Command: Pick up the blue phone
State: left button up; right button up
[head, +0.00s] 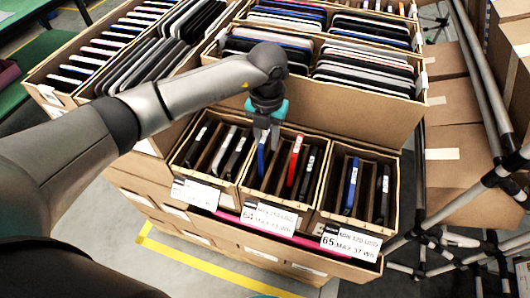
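A blue phone (262,156) stands on edge in the middle front carton (258,199), towards its left side. My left gripper (266,143) points down over that carton, at the top of this phone. Its two grey fingers are a little apart below a teal band, and I see no firm grip. Whether a finger touches the phone is hard to tell. A second blue phone (351,186) stands in the right front carton (326,210). My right gripper is not in view.
A red phone (295,160) and a black phone (309,172) share the middle carton. The left front carton (183,168) holds several dark phones. A tall cardboard wall (330,114) and fuller cartons stand behind. A metal pipe frame (489,70) is at the right.

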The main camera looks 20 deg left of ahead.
pick_arm(q)
jog(key=shift+s+a+f, duration=0.1)
jog(key=shift+a+f, duration=0.05)
jog(key=shift+f, duration=2.55)
jog(key=shift+c, duration=0.4)
grip_shut()
jog(key=shift+r, duration=0.1)
